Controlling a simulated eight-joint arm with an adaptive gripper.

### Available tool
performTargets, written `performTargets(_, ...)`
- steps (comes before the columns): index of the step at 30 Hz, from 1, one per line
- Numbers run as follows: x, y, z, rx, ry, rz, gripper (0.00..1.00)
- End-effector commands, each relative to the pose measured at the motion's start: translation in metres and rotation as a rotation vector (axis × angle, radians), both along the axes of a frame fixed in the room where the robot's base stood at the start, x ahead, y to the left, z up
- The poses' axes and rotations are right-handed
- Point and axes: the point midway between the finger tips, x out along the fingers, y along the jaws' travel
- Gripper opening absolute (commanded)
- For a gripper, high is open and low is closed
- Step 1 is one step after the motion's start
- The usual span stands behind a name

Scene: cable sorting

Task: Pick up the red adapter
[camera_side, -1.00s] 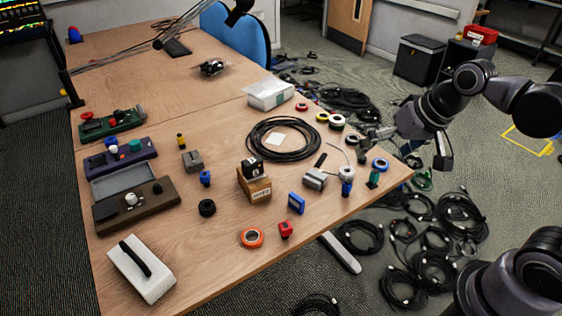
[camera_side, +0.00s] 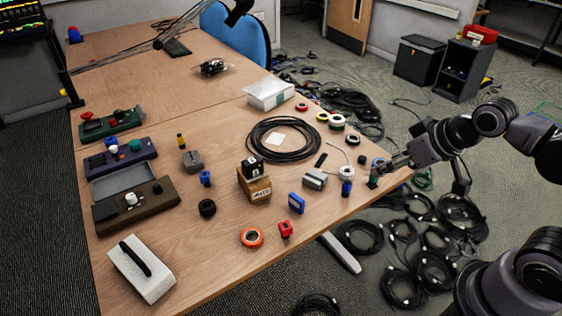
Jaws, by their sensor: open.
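The red adapter (camera_side: 286,229) is a small red block near the front edge of the table, just right of an orange tape ring. My gripper (camera_side: 380,170) is at the right corner of the table, beside a small green adapter (camera_side: 373,180) and well to the right of the red adapter. The gripper is open. It appears small, and I cannot tell whether its fingers touch the green adapter. Nothing lies between the fingers that I can make out.
An orange tape ring (camera_side: 252,237), a blue block (camera_side: 296,203) and a cardboard box (camera_side: 254,187) stand around the red adapter. A blue adapter (camera_side: 346,188) and a grey adapter (camera_side: 315,179) are left of my gripper. A coiled black cable (camera_side: 284,139) lies further back.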

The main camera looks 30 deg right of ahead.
Motion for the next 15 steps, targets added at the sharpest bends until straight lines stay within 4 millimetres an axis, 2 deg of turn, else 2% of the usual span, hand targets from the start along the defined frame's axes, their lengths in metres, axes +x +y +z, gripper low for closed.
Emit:
performTargets(7,0.015,0.010,0.004,0.100,0.055,-0.116,0.55)
performTargets(15,0.055,0.041,0.000,0.318,0.207,-0.461,0.55)
